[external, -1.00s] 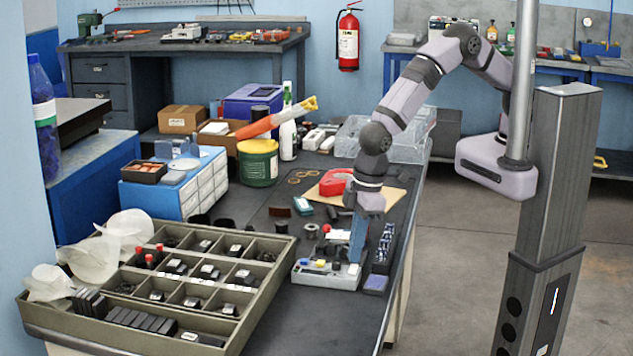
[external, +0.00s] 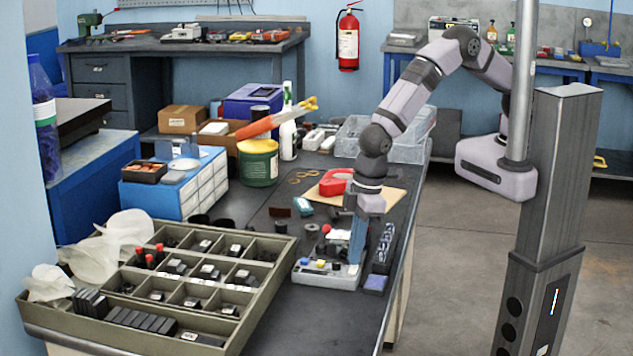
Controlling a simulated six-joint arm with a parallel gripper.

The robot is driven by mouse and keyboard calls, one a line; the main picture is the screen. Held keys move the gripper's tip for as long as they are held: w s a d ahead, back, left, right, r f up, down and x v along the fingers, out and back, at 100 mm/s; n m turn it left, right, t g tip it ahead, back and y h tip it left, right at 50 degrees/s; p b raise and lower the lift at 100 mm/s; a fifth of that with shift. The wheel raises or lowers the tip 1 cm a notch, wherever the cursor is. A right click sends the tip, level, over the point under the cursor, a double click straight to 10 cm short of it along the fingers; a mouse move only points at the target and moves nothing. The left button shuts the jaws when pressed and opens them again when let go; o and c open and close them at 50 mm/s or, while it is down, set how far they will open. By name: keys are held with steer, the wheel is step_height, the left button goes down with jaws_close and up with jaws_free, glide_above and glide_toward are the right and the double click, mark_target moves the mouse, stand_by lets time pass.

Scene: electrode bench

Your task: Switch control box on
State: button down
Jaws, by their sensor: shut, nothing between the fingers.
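The control box (external: 328,281) is a low, light grey box near the bench's front right edge. Small coloured buttons or knobs, yellow, blue and dark, show on its top. My gripper (external: 354,262) points down at the right end of the box. It is shut and empty, with its tips at or just above the box top; I cannot tell whether they touch. The gripper hides part of the box's right end, and the state of any switch there is too small to make out.
A divided tray (external: 240,318) of dark parts lies to the left of the box. A dark rack (external: 383,250) and a small blue block (external: 375,283) lie close on the right. A red object (external: 335,182) sits on a wooden board behind. Bare bench lies in front.

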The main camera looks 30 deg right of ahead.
steer(key=shift+f, duration=0.45)
stand_by(0.3)
step_height(320, 180, up, 7)
steer(key=p, duration=0.4)
steer(key=shift+p, duration=0.3)
stand_by(0.5)
